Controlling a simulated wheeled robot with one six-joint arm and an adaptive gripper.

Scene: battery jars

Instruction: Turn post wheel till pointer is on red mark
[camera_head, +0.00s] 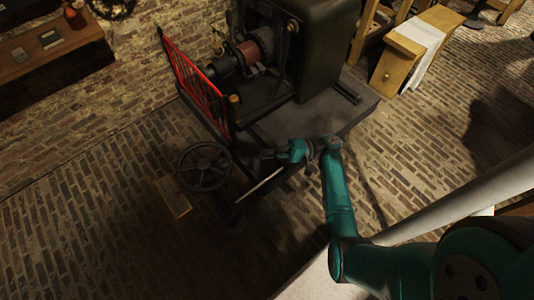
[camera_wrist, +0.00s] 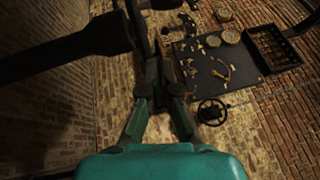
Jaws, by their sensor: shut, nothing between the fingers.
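The dark spoked post wheel (camera_head: 203,167) stands left of centre in the head view, in front of the red grille. My gripper (camera_head: 267,154) is right of the wheel, with a visible gap in that view. In the wrist view my gripper (camera_wrist: 160,48) has its fingers close together with nothing held. A large dark bar (camera_wrist: 65,52) with a thick end lies close by at upper left there. It may be part of the post wheel, but I cannot tell for sure, nor whether the fingers touch it. I cannot make out the pointer or the red mark.
A dark green machine (camera_head: 325,50) on a grey base stands behind my arm, with a red grille (camera_head: 197,85) at its left. A pale rod (camera_head: 262,184) slants below my gripper. The wrist view shows a wall board (camera_wrist: 215,62) and a smaller wheel (camera_wrist: 212,112). Brick floor is open at lower left.

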